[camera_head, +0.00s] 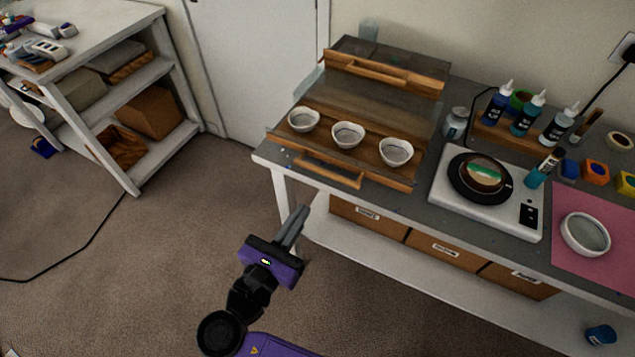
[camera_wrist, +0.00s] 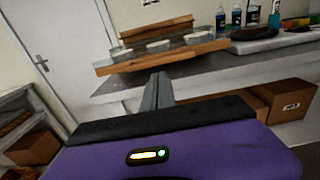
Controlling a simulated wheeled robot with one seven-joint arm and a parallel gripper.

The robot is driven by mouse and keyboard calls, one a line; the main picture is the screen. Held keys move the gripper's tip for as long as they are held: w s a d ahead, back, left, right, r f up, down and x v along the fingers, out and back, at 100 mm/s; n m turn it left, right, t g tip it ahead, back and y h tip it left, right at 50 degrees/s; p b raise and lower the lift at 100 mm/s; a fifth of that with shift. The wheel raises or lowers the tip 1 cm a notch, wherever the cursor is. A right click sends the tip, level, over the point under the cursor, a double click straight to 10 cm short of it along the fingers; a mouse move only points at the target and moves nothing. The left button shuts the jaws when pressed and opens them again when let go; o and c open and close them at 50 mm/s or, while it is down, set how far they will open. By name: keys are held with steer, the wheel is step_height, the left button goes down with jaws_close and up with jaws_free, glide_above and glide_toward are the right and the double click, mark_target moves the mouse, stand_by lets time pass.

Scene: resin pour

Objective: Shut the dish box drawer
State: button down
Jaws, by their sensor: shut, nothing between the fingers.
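The dish box (camera_head: 385,62) stands at the left end of the workbench, with a clear cover and wooden parts. Its wooden drawer (camera_head: 325,143) is pulled out toward the front and carries three white bowls (camera_head: 348,134) in a row. The drawer has a wooden handle (camera_head: 330,172) on its front. In the wrist view the drawer front (camera_wrist: 165,58) lies ahead of and above the fingers. My gripper (camera_head: 298,212) is shut and empty, in front of the bench and apart from the drawer. It also shows in the wrist view (camera_wrist: 158,80).
A white turntable device (camera_head: 490,205) stands right of the drawer, with bottles (camera_head: 526,112) behind it. A pink mat (camera_head: 570,262) holds another bowl (camera_head: 585,234). Cardboard boxes (camera_head: 369,217) sit on the lower shelf. Floor (camera_head: 165,250) left of my gripper is mostly clear.

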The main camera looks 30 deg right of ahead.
steer(key=p, duration=0.1)
glide_toward(343, 148)
steer(key=shift+v, duration=1.25)
steer(key=shift+d+r, duration=0.1)
steer(key=shift+r, duration=0.05)
steer(key=p+x, duration=0.1)
steer(key=x, duration=1.1)
steer(key=shift+w+d, duration=0.25)
steer(key=shift+w+d+r, duration=0.1)
steer(key=shift+d, duration=0.2)
